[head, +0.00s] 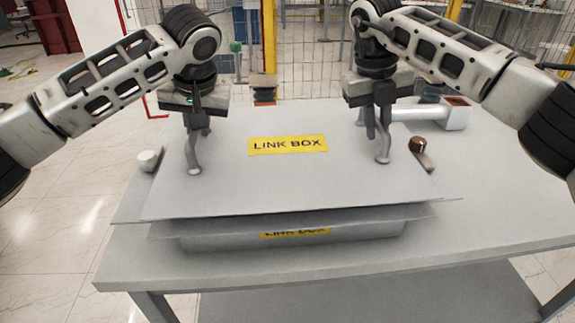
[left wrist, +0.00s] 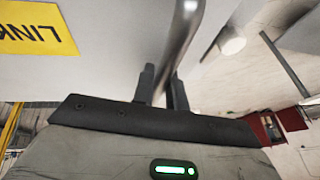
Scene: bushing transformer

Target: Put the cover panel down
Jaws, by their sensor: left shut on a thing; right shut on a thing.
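The cover panel (head: 290,185) is a flat grey sheet with a yellow LINK BOX label and two bent metal handles. It lies over the grey link box (head: 290,245) on the table; whether it touches the box cannot be told. My left gripper (head: 195,128) is shut on the panel's left handle, which also shows in the left wrist view (left wrist: 182,45). My right gripper (head: 378,130) is shut on the panel's right handle (head: 383,150). Most of the box top is hidden under the panel.
The grey table (head: 490,225) has free room at its right side. A white cylindrical part (head: 148,160) stands left of the panel. A brown-topped part (head: 420,150) and a pale tube with a block (head: 450,115) are at the right. A wire fence (head: 300,50) stands behind.

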